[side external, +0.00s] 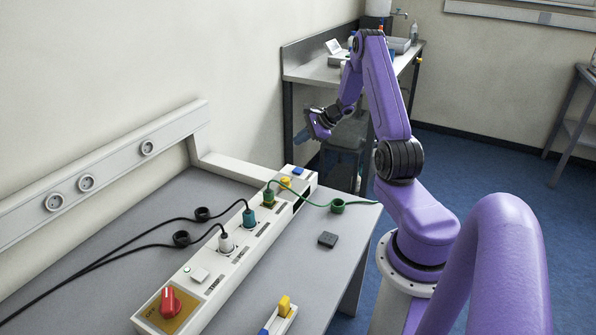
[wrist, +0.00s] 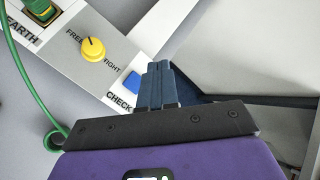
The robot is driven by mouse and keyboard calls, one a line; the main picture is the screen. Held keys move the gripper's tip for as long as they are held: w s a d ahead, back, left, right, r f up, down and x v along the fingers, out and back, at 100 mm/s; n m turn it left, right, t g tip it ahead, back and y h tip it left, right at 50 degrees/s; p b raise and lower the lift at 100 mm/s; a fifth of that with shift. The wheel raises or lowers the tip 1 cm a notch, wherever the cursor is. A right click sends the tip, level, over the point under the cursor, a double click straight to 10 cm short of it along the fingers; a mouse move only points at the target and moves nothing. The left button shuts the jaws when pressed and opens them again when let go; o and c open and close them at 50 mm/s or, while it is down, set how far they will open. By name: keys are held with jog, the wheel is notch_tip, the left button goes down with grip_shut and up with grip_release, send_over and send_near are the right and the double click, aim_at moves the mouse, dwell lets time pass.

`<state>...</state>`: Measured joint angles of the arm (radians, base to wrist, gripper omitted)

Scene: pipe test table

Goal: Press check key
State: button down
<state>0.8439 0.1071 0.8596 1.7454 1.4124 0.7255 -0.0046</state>
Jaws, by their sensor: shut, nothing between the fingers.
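The check key is a blue square button (wrist: 131,81) with the label CHECK beside it, at the end of the white test panel (wrist: 62,60) in the wrist view. In the side view the blue key (side external: 298,171) is at the panel's far end. My gripper (wrist: 158,66) is shut and empty, its blue fingers just right of the key in the wrist view. In the side view my gripper (side external: 308,137) hangs above and beyond the panel's far end, apart from it. Whether the key is pressed cannot be told.
A yellow knob (wrist: 93,49) marked FREE and TIGHT sits next to the key. A green plug (side external: 268,195) with a green cable (side external: 315,204), a teal plug (side external: 249,217), a white plug (side external: 225,241) and a red knob (side external: 170,301) are along the panel. A dark block (side external: 327,239) lies on the table.

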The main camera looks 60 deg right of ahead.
aim_at(300, 171)
jog(key=shift+f, duration=4.4)
jog(key=shift+f, duration=0.1)
jog(key=shift+f, duration=0.35)
jog(key=shift+f, duration=0.4)
jog(key=shift+r, duration=0.85)
jog(key=shift+r, duration=2.5)
